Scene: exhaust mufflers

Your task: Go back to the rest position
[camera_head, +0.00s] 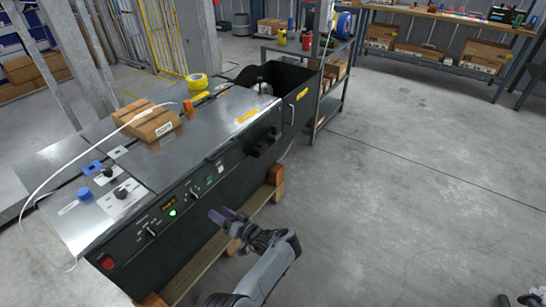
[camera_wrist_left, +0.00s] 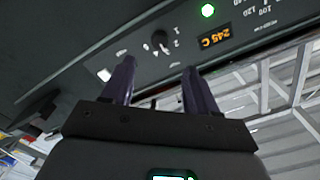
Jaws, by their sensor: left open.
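My left gripper (camera_head: 229,216) is in front of the control face of a dark machine (camera_head: 235,160), low in the middle of the head view. Its purple fingers point toward the panel. In the left wrist view the two fingers of the left gripper (camera_wrist_left: 158,68) stand apart with nothing between them. Beyond the tips are a knob (camera_wrist_left: 160,40), a lit green lamp (camera_wrist_left: 208,10) and an orange display (camera_wrist_left: 214,36) reading 245 C, seen upside down. No contact with the panel is clear. A small dark shape at the bottom right corner of the head view cannot be made out.
A shelf cart (camera_head: 329,103) stands behind. The concrete floor (camera_head: 410,180) at right is clear.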

